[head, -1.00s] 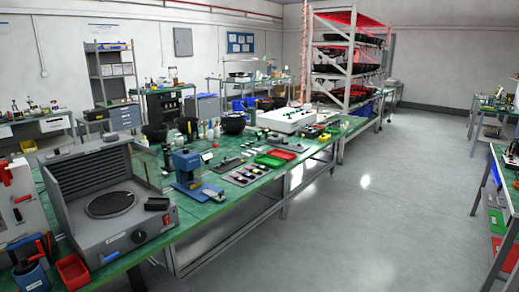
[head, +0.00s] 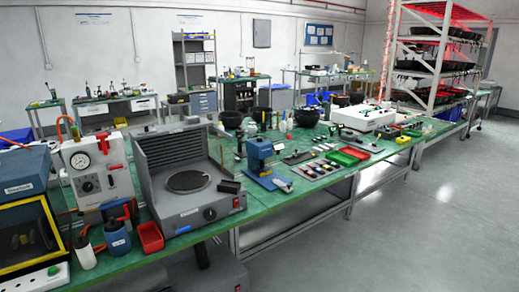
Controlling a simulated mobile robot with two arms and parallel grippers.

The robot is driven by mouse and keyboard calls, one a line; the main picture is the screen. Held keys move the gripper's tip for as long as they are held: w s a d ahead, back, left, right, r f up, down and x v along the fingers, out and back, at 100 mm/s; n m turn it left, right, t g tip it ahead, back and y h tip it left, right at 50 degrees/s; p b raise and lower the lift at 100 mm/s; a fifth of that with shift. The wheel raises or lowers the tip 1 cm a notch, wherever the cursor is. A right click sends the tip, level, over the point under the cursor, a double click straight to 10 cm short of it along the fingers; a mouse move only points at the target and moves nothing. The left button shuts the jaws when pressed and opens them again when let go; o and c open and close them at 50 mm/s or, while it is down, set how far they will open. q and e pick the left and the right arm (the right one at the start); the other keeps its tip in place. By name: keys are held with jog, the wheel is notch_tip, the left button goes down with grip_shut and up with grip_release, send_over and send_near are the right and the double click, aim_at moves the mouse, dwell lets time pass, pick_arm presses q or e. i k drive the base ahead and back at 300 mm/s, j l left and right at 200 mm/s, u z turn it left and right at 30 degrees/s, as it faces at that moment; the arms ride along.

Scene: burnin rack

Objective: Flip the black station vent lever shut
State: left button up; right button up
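A white station (head: 97,182) with a round pressure gauge (head: 81,161) stands at the left of the green bench in the head view. A red lever (head: 114,146) sits at its upper right and a black knob (head: 88,187) is on its front. I cannot make out a black vent lever clearly at this distance. Next to it on the right is a grey station with a round black plate (head: 188,181), a dark knob (head: 209,214) and a red switch (head: 236,203). Neither of my grippers is in view.
A blue machine with a yellow-framed window (head: 28,237) stands at the far left. A white bottle (head: 84,250), a blue canister (head: 117,238) and a red bin (head: 150,237) stand near the bench's front edge. The floor (head: 400,240) at right is clear.

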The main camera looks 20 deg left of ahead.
aim_at(111, 182)
jog(key=u, duration=1.55)
